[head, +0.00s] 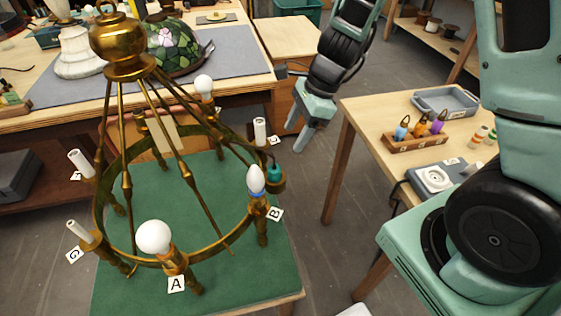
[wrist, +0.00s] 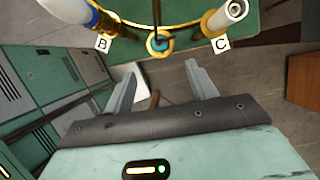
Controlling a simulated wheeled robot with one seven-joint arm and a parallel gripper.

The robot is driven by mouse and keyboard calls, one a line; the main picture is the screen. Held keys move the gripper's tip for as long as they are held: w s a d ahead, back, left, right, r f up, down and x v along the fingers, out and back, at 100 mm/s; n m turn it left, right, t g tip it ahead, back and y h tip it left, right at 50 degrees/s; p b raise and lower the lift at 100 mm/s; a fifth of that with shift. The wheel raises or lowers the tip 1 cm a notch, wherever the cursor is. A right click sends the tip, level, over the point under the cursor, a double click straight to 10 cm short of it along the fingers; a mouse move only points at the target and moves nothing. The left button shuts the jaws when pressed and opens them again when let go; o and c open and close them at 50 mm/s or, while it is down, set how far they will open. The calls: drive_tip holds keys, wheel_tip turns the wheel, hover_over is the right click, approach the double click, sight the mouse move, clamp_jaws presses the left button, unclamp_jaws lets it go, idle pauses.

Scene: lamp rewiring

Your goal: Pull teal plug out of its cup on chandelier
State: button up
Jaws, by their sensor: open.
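The teal plug (head: 274,172) sits in a brass cup (head: 276,184) on the right side of the chandelier ring, between the arms labelled B and C. A thin dark cord rises from it. In the wrist view the teal plug (wrist: 157,43) shows inside the round brass cup, just beyond the fingertips. My gripper (head: 297,137) is open and empty, above and to the right of the cup in the head view. In the wrist view my gripper (wrist: 161,66) has its fingers apart, with the plug roughly centred between them. The fingers appear clear of the cup.
A blue-collared bulb (head: 256,181) at B and a white candle sleeve (head: 259,131) at C flank the cup. The brass chandelier (head: 128,68) stands on a green mat (head: 140,291). A side table (head: 362,118) with small parts stands right. Open floor lies between.

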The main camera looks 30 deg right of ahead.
sight(277, 167)
drive_tip(key=b+x, duration=0.2)
drive_tip(key=x, duration=1)
drive_tip(key=shift+a+f+b, duration=0.1)
drive_tip(key=shift+f+b, duration=0.05)
drive_tip(key=shift+b, duration=0.2)
drive_tip(key=c, duration=1)
drive_tip(key=shift+c, duration=0.3)
drive_tip(key=shift+r+p, duration=2)
drive_tip(key=shift+r, duration=0.3)
